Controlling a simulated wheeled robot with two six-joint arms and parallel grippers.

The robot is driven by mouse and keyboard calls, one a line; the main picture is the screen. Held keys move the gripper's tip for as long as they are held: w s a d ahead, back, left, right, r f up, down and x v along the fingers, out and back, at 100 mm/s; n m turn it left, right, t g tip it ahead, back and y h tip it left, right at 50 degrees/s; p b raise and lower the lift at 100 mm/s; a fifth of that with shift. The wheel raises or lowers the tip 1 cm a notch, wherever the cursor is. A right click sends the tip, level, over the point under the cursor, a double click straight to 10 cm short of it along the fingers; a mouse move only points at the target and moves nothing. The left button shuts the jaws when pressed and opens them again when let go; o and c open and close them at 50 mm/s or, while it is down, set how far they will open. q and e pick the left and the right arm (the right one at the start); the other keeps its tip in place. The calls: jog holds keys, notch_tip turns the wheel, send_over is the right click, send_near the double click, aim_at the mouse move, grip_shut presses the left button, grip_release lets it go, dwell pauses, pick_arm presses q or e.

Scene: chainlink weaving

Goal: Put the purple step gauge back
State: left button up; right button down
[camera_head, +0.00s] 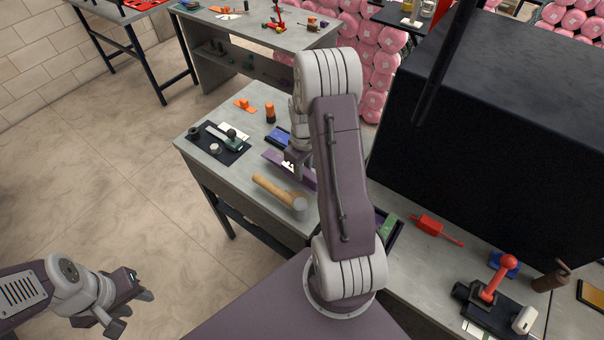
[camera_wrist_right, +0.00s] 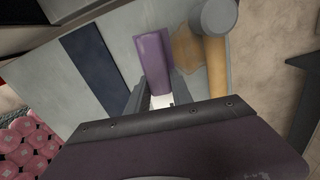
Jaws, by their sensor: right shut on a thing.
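The purple step gauge (camera_head: 274,158) is a long purple bar at the workbench (camera_head: 250,97), behind the mallet. In the right wrist view the gauge (camera_wrist_right: 153,58) runs away from the jaws, with a white part near its held end. My right gripper (camera_head: 295,172) is shut on the gauge, fingers pointing down; the fingers show partly in the wrist view (camera_wrist_right: 156,100). I cannot tell whether the gauge touches the bench. My right arm hides part of the bench. My left gripper (camera_head: 131,308) is open and empty, low on the left, away from the bench.
A wooden mallet (camera_head: 276,191) lies close to the gauge, in front. A blue item (camera_head: 279,137), an orange-black cylinder (camera_head: 270,113) and a dark mat (camera_head: 205,143) with tools lie beyond. A dark tray (camera_head: 391,232) with a green item sits right of my arm. A large black box (camera_head: 480,120) stands right.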

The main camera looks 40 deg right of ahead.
jog(key=shift+w+a+f+p, duration=0.1)
jog(key=shift+f+p, duration=0.75)
jog(key=shift+f, duration=0.7)
jog(key=shift+w+f, duration=0.1)
jog(key=shift+f, duration=0.3)
jog(key=shift+f+b, duration=0.15)
jog(key=shift+b, duration=0.15)
jog(key=c, duration=1.1)
grip_release()
